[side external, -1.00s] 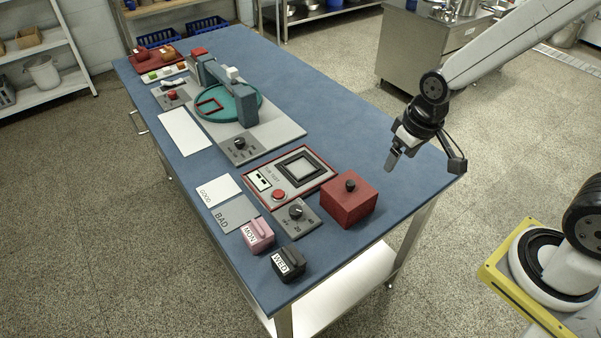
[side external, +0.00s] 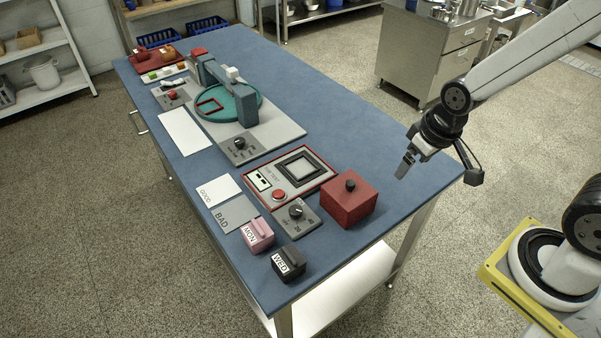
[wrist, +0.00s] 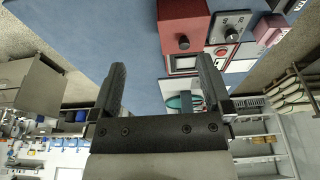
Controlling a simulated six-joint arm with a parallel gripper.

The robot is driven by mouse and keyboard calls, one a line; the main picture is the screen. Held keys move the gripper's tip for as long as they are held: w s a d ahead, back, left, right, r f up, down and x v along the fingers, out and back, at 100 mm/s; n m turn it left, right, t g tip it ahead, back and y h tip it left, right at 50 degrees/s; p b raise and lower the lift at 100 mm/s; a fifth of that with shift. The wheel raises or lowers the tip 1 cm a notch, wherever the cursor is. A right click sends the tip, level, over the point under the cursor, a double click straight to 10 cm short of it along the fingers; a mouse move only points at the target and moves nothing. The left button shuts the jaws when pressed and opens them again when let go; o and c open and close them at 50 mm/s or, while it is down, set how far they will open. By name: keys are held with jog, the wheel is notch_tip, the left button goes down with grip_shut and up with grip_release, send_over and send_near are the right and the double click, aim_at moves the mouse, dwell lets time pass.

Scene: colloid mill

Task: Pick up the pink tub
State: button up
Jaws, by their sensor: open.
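The pink tub (side external: 257,236), labelled MON, stands on the blue table near its front edge, beside the grey BAD card (side external: 234,214). It also shows at the upper right of the wrist view (wrist: 271,30). My gripper (side external: 404,166) is open and empty, high to the right of the tub, beyond the red box. In the wrist view its two fingers (wrist: 160,82) stand apart with nothing between them.
A black tub (side external: 288,263) labelled WED stands close to the pink tub. A red box with a black knob (side external: 349,200), a grey dial panel (side external: 297,217) and a red-framed panel (side external: 291,178) lie between my gripper and the tub. The right table edge is clear.

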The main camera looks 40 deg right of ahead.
jog(key=n+g, duration=0.3)
jog(key=n, duration=1.4)
send_over(256, 227)
jog(key=f, duration=1.1)
jog(key=shift+d+f, duration=0.25)
jog(key=shift+a+f, duration=0.3)
jog(key=shift+a, duration=0.2)
jog(key=shift+d+f, duration=0.1)
jog(key=shift+f, duration=1.2)
jog(key=shift+d+f, duration=0.15)
jog(key=shift+f, duration=2.4)
